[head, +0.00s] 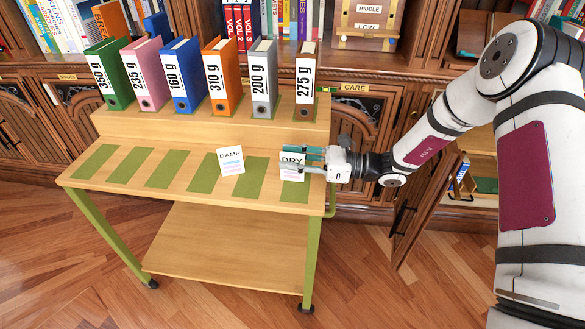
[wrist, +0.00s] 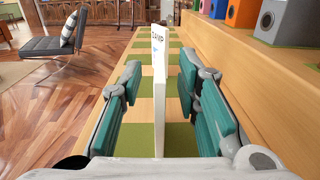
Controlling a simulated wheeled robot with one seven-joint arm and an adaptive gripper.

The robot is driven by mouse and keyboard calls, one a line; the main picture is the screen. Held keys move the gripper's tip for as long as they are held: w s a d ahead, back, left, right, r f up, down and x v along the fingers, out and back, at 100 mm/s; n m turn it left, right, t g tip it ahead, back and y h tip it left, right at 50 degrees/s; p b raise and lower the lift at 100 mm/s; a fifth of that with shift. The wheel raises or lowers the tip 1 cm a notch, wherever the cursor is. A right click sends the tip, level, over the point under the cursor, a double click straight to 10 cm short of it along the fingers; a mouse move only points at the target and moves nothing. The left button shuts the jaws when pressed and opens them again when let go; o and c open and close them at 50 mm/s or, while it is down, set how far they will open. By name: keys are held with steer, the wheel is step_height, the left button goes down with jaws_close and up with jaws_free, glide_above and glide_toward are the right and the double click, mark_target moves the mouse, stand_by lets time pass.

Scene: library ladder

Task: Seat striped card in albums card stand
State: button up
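Two white cards with coloured stripes stand upright on the trolley's lower ledge. The DAMP card (head: 231,161) stands free. The DRY card (head: 288,173) stands to its right, partly hidden by my gripper (head: 312,161). In the wrist view my gripper (wrist: 160,80) is open, its teal fingers on either side of a thin white card (wrist: 160,115) seen nearly edge-on, with gaps both sides. DAMP lettering shows at its top, and I cannot tell whether it belongs to a card behind. No stand marked albums is readable.
The wooden trolley (head: 215,258) has green strips on its ledge. Several weight-marked binders, including an orange one (head: 223,85), stand on its raised step. A cabinet door (head: 418,215) hangs open at right. Bookshelves stand behind. The ledge's left half is clear.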

jaws_close()
stand_by(0.3)
